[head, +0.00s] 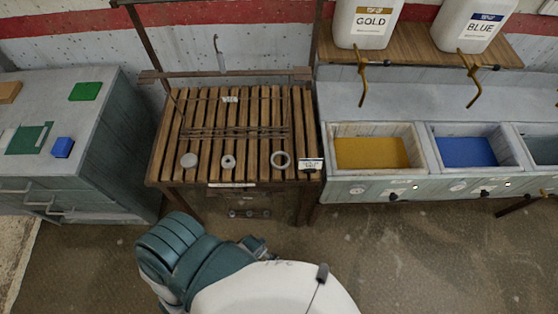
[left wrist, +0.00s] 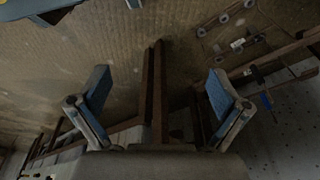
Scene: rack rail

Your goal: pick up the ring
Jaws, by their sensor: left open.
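A grey ring with a wide open centre (head: 272,160) lies flat near the front right of the slatted wooden rack (head: 167,150). A pale disc with a small hole (head: 228,162) and a plain grey disc (head: 189,160) lie in a row to its left. My left gripper (left wrist: 158,95) is open in the left wrist view, its two blue-padded fingers wide apart with nothing between them. In the head view my left arm is in front of the rack, below the ring and apart from it; the fingers are not clear there. My right gripper is not in view.
A grey cabinet (head: 115,125) with green and blue blocks stands left. Right are a yellow-filled bin (head: 372,152), a blue-filled bin (head: 466,152), brass taps and jugs labelled GOLD and BLUE. A dark post-and-bar frame (head: 225,75) rises behind the rack. A small label (head: 311,164) is beside the ring.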

